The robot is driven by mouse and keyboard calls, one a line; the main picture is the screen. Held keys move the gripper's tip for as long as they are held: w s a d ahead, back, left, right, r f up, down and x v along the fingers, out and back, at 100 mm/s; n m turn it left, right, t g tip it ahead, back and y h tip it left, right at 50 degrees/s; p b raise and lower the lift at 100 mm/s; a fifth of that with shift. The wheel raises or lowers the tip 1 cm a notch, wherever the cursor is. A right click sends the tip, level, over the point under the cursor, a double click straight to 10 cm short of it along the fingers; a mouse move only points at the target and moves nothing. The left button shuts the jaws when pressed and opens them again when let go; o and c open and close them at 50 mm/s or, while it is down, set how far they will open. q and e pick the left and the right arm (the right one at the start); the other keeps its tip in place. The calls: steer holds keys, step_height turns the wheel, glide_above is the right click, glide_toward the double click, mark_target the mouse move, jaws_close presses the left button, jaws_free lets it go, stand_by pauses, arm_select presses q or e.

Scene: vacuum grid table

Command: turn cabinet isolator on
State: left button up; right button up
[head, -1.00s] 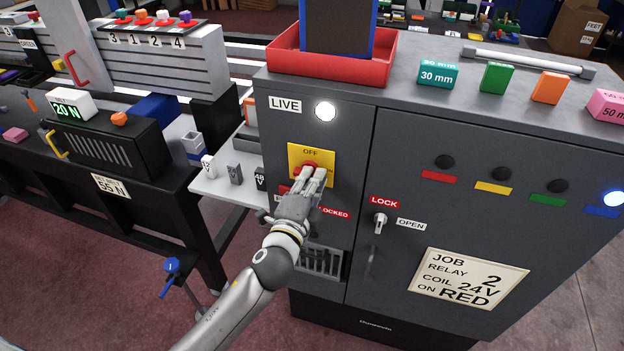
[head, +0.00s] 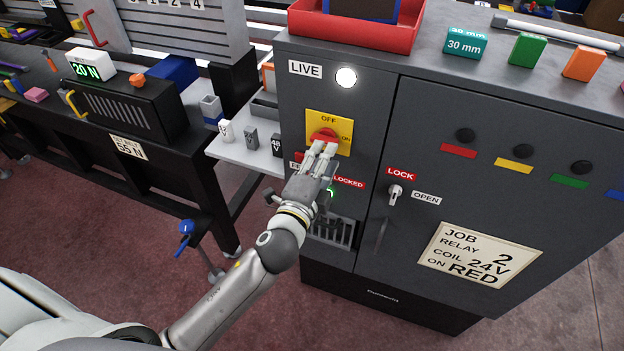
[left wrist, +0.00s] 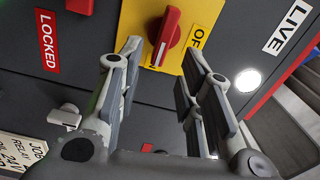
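The cabinet isolator is a red rotary knob (head: 323,134) on a yellow plate (head: 343,128) marked OFF at the top and ON at the right, on the grey cabinet's front. In the left wrist view the red knob (left wrist: 168,36) shows a white mark and stands just beyond the fingertips, in line with the gap between them. My left gripper (head: 322,148) is just below and in front of the knob. Its fingers (left wrist: 160,58) are apart with nothing between them. Contact with the knob cannot be told from the head view. My right gripper is out of view.
A white lamp (head: 346,77) beside the LIVE label (head: 305,69) is lit. A small green glow (head: 331,191) shows beside my gripper. A key switch (head: 395,193) is at LOCK/OPEN on the door. A side shelf (head: 240,154) with small blocks stands left of the cabinet.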

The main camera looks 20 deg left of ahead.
mark_target(325, 139)
arm_select(q)
steer(key=s, duration=0.8)
steer(key=shift+s+a, duration=0.15)
steer(key=o, duration=0.3)
steer(key=shift+o, duration=1.1)
steer(key=shift+n, duration=0.6)
steer(key=o, duration=0.4)
steer(key=n, duration=0.5)
steer(key=shift+w+a+f+p, duration=0.1)
steer(key=shift+w+f+p, duration=0.1)
steer(key=shift+w+p, duration=0.2)
steer(key=shift+o, duration=0.2)
steer(key=w+a+n+p, duration=0.1)
steer(key=w+n+p, duration=0.2)
steer(key=w+n, duration=0.7)
steer(key=shift+w+a+r+n+p, duration=0.15)
steer(key=shift+w+r+n+p, duration=0.15)
steer(key=shift+w, duration=0.4)
